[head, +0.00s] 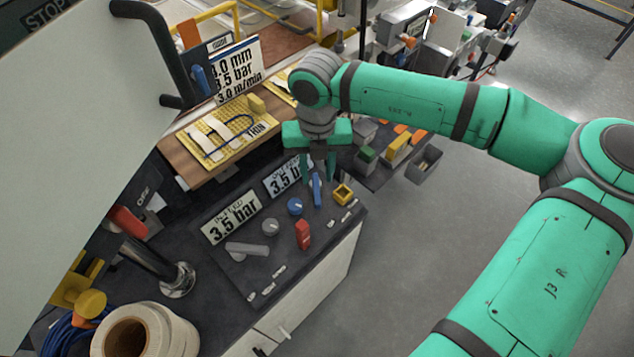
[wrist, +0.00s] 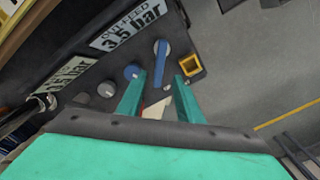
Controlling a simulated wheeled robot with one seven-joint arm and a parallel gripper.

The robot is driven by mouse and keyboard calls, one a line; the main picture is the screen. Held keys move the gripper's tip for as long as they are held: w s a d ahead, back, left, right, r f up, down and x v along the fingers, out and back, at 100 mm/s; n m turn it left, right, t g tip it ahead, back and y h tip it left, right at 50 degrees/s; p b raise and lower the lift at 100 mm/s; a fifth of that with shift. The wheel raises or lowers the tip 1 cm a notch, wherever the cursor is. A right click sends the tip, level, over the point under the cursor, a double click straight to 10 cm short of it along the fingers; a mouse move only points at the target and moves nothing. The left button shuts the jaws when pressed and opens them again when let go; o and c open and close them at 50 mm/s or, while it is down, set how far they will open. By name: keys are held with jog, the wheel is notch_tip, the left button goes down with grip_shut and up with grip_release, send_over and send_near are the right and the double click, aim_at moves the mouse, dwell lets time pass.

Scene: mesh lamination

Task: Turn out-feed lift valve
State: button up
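The out-feed side of the dark control panel has a blue lever (head: 317,189), which also shows in the wrist view (wrist: 160,66). A round blue knob (head: 295,206) sits just left of it; in the wrist view this knob (wrist: 133,71) is beside my left fingertip. My gripper (head: 317,174) points down over the out-feed side, empty, with its fingers apart. In the wrist view the lever lies between the two fingertips (wrist: 160,76); whether the fingers reach down to its height I cannot tell. The out-feed sign (wrist: 128,27) reads 3.5 bar and is partly hidden in the head view.
A yellow square socket (head: 343,194) is close to the right of the lever. A red switch (head: 303,235), a grey knob (head: 271,227) and a grey lever (head: 246,249) are nearer the front. The in-feed sign (head: 231,217) stands left. Open floor lies right of the cabinet.

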aim_at(317, 191)
jog(key=shift+s+f, duration=0.1)
jog(key=shift+f, duration=3)
grip_shut()
